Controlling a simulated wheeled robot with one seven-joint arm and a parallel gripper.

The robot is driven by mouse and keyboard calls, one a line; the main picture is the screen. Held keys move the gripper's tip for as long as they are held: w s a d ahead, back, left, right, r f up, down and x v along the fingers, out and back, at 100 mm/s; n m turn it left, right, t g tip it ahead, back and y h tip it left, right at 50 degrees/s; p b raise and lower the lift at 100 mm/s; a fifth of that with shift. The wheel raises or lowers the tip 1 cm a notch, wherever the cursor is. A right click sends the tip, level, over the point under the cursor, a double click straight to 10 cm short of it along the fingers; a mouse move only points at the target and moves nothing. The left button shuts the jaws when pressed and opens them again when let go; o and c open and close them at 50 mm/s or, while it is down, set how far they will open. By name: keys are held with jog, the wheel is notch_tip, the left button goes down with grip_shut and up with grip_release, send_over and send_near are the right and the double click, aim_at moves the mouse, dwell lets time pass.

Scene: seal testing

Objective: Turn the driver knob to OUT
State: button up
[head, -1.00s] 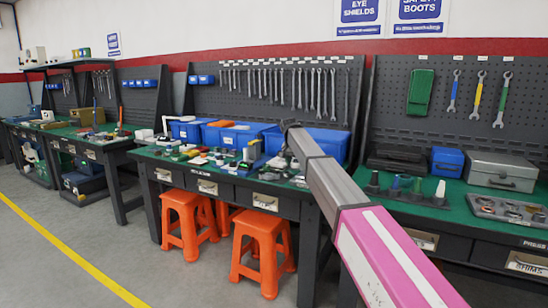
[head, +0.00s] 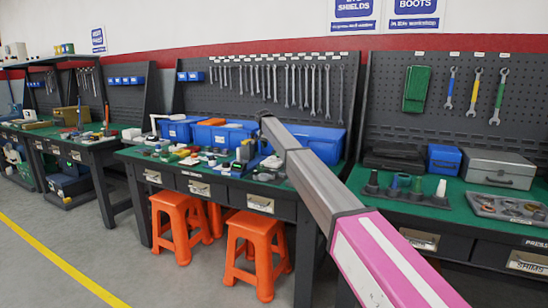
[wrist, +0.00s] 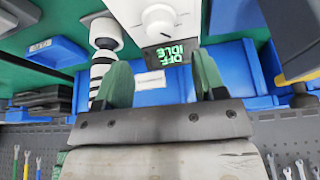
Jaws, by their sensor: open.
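In the wrist view, a white device has a round white knob (wrist: 159,20) on its face. I cannot read any OUT mark, and the knob's pointer direction is unclear. My gripper (wrist: 160,68) is open, with its two green fingers apart and nothing between them. The knob lies beyond the fingertips, roughly in line with the gap, and appears not touched. In the head view my arm reaches over the middle bench; the gripper itself is hidden behind the arm.
Close around the fingers in the wrist view are a black-and-white ringed cylinder (wrist: 103,65) on the left and blue bins (wrist: 229,62) behind. The middle bench (head: 140,157) is crowded with small parts. Orange stools (head: 258,236) stand in front.

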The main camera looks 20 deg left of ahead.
aim_at(273, 157)
jog(key=x, duration=0.7)
jog(key=shift+f, duration=0.1)
jog(key=shift+c, duration=0.3)
jog(key=c, duration=0.8)
